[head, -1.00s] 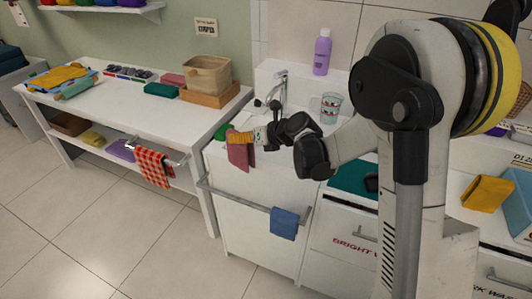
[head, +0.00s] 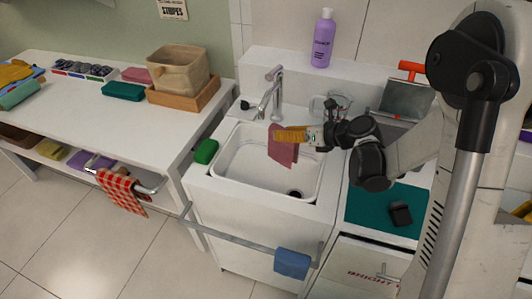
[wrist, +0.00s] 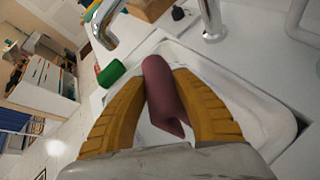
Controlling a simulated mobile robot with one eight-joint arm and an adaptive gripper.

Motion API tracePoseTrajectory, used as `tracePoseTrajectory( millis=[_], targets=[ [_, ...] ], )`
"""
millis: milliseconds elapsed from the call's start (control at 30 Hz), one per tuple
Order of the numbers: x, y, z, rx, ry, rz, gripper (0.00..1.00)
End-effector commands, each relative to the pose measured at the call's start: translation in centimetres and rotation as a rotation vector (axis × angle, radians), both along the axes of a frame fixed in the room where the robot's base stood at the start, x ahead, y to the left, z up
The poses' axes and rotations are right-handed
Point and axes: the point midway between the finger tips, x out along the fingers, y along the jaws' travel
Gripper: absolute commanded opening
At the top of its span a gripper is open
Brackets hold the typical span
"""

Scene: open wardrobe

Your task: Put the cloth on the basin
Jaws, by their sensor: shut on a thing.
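The dark pink cloth (head: 283,152) hangs folded from my gripper (head: 278,136), over the white basin (head: 240,178). In the wrist view the cloth (wrist: 163,95) is pinched between the two yellow fingers of my gripper (wrist: 160,78), and the basin's rim (wrist: 278,105) runs behind and to the right. The cloth's lower end is inside the basin's outline in the head view. I cannot tell whether it touches the basin. The basin's dark drain (head: 294,193) shows below and right of the cloth.
A chrome faucet (head: 270,92) stands behind the basin. A cup (head: 338,103) stands behind my gripper, and a purple bottle (head: 322,40) on the back ledge. A blue cloth (head: 292,262) hangs on the front rail (head: 235,238).

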Motion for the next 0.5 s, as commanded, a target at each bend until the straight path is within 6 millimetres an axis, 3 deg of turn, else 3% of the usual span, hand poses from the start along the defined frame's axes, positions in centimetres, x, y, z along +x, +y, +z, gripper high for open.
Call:
tracePoseTrajectory(
  millis=[33,200,333,500],
  targets=[
    [0.3,1.5,-1.4,-0.001,0.0,0.005,0.03],
    [1.4,5.0,-3.5,-0.001,0.0,0.003,0.02],
    [1.8,6.4,-4.2,-0.001,0.001,0.0,0.02],
    [2.0,6.8,-5.1,0.001,0.0,-0.003,0.02]
  ],
)
